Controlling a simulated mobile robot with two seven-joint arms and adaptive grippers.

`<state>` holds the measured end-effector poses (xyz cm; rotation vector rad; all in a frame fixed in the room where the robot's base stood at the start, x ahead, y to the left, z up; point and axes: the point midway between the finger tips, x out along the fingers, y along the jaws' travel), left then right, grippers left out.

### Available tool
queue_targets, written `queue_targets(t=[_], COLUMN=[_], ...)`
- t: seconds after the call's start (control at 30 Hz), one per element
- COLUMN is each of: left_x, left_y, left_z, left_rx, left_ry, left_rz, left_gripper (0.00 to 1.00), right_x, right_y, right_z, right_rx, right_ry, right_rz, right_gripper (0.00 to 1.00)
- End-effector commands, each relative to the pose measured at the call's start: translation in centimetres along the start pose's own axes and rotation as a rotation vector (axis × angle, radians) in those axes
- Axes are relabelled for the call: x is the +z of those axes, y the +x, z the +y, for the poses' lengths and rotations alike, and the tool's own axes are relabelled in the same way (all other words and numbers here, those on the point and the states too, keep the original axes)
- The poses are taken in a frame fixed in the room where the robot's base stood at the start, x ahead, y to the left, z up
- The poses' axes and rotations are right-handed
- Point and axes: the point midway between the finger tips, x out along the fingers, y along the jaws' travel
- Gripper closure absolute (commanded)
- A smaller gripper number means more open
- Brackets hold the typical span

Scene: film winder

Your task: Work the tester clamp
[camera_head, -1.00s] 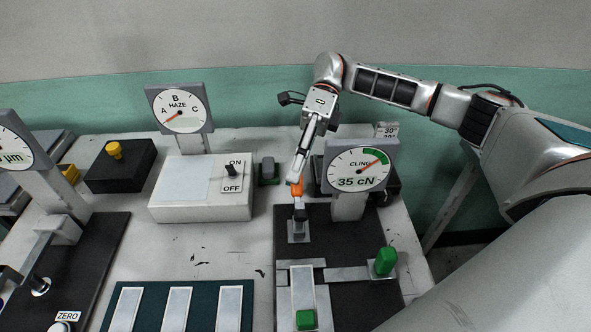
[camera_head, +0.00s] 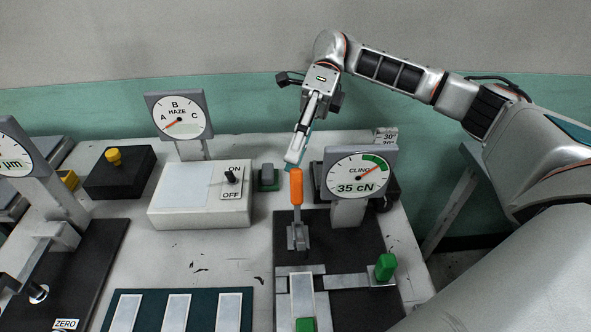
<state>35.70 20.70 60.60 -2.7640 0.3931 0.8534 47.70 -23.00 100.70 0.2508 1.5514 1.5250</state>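The tester clamp is a grey bracket (camera_head: 298,238) on the black cling tester base (camera_head: 345,250), with an orange handle (camera_head: 296,187) that stands upright. My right gripper (camera_head: 294,160) is just above and behind the top of the handle, seemingly apart from it. Its fingers look close together, but their gap is not clear. The cling dial (camera_head: 359,173) reads 35 cN, its needle at the green band. A light strip (camera_head: 302,296) lies on the base in front of the clamp. My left gripper is not in view.
Green knobs (camera_head: 386,266) sit at the right and front of the base. The haze meter (camera_head: 200,195) with its switch stands left. A teal mat (camera_head: 150,312) with light strips lies in front. The thickness gauge (camera_head: 25,160) is far left. Bare table lies between.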

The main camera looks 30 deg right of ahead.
Motion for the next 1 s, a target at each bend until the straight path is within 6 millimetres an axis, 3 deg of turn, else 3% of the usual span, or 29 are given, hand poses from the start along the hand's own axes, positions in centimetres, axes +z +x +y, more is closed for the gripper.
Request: queue_targets(t=[0.2, 0.57, 0.7, 0.73, 0.87, 1.0], left_x=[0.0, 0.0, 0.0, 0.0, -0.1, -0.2], left_y=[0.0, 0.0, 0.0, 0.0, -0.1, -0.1], left_z=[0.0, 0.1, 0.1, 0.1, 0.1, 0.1], left_rx=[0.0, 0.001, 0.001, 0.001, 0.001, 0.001], left_ry=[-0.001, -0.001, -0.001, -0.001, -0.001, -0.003], left_rz=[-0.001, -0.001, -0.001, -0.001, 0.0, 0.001], left_gripper=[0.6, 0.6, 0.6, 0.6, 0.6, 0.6], right_x=[0.6, 0.6, 0.7, 0.7, 0.9, 1.1], right_y=[-1.3, -1.6, -1.6, -1.5, -1.2, -0.5], right_z=[2.6, 3.1, 3.3, 3.5, 4.7, 6.9], right_rx=[0.0, 0.001, -0.006, -0.012, -0.069, -0.202], right_ry=[-0.001, 0.001, 0.013, 0.023, 0.12, 0.324], right_rz=[-0.001, 0.0, 0.006, 0.01, 0.046, 0.092], right_gripper=[0.65, 0.65, 0.96, 1.0, 1.0, 1.0])
